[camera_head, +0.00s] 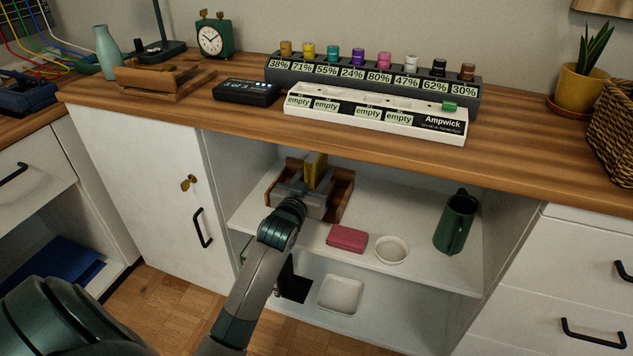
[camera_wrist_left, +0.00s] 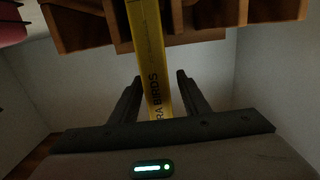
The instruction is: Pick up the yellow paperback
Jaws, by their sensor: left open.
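The yellow paperback (camera_head: 316,170) stands in a wooden holder (camera_head: 341,199) on the upper shelf under the desk top. In the left wrist view the yellow paperback (camera_wrist_left: 151,58) shows its spine, with black lettering ending in "BIRDS". My left gripper (camera_head: 305,187) reaches onto the shelf in front of the holder. In the left wrist view my left gripper (camera_wrist_left: 160,82) is open, with one finger on each side of the spine. I cannot tell whether either finger touches it. My right gripper is not in view.
On the same shelf are a red case (camera_head: 347,238), a white bowl (camera_head: 391,250) and a dark green pitcher (camera_head: 456,222). The desk top (camera_head: 380,151) overhangs the shelf. A cabinet side wall (camera_head: 222,165) stands left of the holder.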

